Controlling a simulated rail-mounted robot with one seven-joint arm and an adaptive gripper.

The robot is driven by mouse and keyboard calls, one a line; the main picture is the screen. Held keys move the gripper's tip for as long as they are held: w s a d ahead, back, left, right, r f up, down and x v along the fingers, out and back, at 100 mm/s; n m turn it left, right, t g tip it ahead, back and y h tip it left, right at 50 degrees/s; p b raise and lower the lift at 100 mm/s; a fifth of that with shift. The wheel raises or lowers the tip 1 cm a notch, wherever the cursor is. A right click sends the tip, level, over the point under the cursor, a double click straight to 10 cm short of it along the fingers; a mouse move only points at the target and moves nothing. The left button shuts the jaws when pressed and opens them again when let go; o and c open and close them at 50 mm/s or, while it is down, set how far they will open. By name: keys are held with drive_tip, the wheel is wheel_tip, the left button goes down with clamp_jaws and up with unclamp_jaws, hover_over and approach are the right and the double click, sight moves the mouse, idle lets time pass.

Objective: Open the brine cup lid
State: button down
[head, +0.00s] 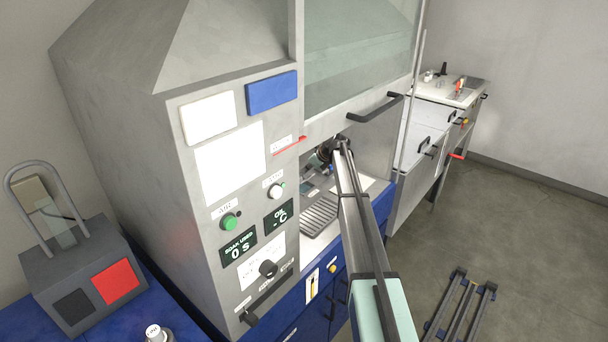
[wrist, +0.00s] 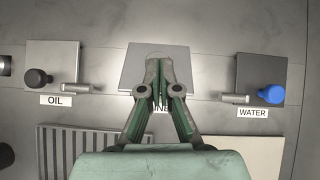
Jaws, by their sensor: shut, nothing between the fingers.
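In the wrist view the brine cup lid is a flat grey square plate (wrist: 134,68) at top centre, lying flat. The cup and any handle of this lid are hidden. In the head view my gripper (head: 338,146) reaches into the hood under the raised glass sash (head: 355,65), and the lid cannot be made out.
In the wrist view, an OIL plate with a dark knob (wrist: 37,78) is at left and a WATER plate with a blue knob (wrist: 271,94) at right. The hood's control panel (head: 232,160) stands left of my arm.

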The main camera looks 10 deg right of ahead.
drive_tip(key=w, duration=0.1)
drive_tip(key=w+a+r, duration=0.1)
drive_tip(key=w, duration=0.1)
drive_tip(key=shift+a+r, duration=0.25)
drive_tip(key=shift+a, duration=0.15)
drive_tip(key=shift+w+a, duration=0.75)
drive_tip(key=shift+w, duration=0.25)
drive_tip(key=shift+w+a, duration=0.75)
drive_tip(key=shift+w, duration=0.2)
